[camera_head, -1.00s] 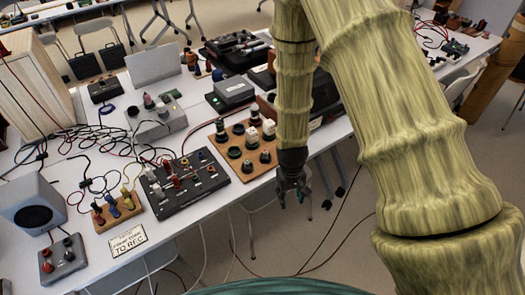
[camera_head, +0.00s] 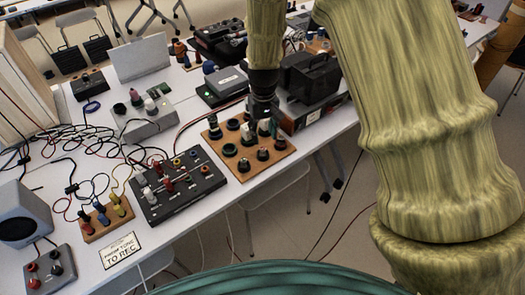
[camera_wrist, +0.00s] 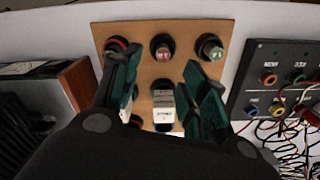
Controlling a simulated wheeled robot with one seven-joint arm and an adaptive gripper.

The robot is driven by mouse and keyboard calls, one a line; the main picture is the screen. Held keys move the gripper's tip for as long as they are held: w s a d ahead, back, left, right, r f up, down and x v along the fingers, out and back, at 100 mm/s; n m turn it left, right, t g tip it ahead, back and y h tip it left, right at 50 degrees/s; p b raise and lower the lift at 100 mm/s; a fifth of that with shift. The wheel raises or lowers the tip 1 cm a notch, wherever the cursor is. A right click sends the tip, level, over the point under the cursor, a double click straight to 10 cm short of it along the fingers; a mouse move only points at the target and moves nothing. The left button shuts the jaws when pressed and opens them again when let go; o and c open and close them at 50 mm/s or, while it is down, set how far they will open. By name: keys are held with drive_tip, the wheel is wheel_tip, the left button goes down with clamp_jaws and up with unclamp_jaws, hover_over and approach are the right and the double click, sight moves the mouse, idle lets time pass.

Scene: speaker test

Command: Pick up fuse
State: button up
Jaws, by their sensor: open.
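A wooden board (camera_head: 284,158) on the table's front edge carries several dark round holders and pieces; it also shows in the wrist view (camera_wrist: 185,72). A white block with dark lettering (camera_wrist: 163,100), which may be the fuse, stands on this board between my fingers in the wrist view. In the head view a white piece (camera_head: 247,132) shows just left of my gripper (camera_head: 264,124). My gripper, also in the wrist view (camera_wrist: 157,70), is open, with one dark green finger on each side of the white block. I cannot tell whether either finger touches it.
Close by on the board are a red-topped holder (camera_wrist: 162,48) and a green-topped holder (camera_wrist: 211,48). A black panel with sockets (camera_head: 178,185) lies beside the board. A wood-sided black unit (camera_head: 313,110) stands on the other side. Loose cables lie left.

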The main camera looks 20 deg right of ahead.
sight(263, 148)
drive_tip(key=shift+s+a+f+p, duration=0.1)
drive_tip(key=shift+f+p, duration=0.05)
drive_tip(key=shift+f, duration=0.45)
drive_tip(key=shift+s+f+p, duration=0.1)
drive_tip(key=shift+f+p, duration=0.05)
drive_tip(key=shift+f, duration=0.45)
drive_tip(key=shift+f+p, duration=0.5)
drive_tip(key=shift+f, duration=1.6)
drive_tip(key=shift+c, duration=0.4)
clamp_jaws()
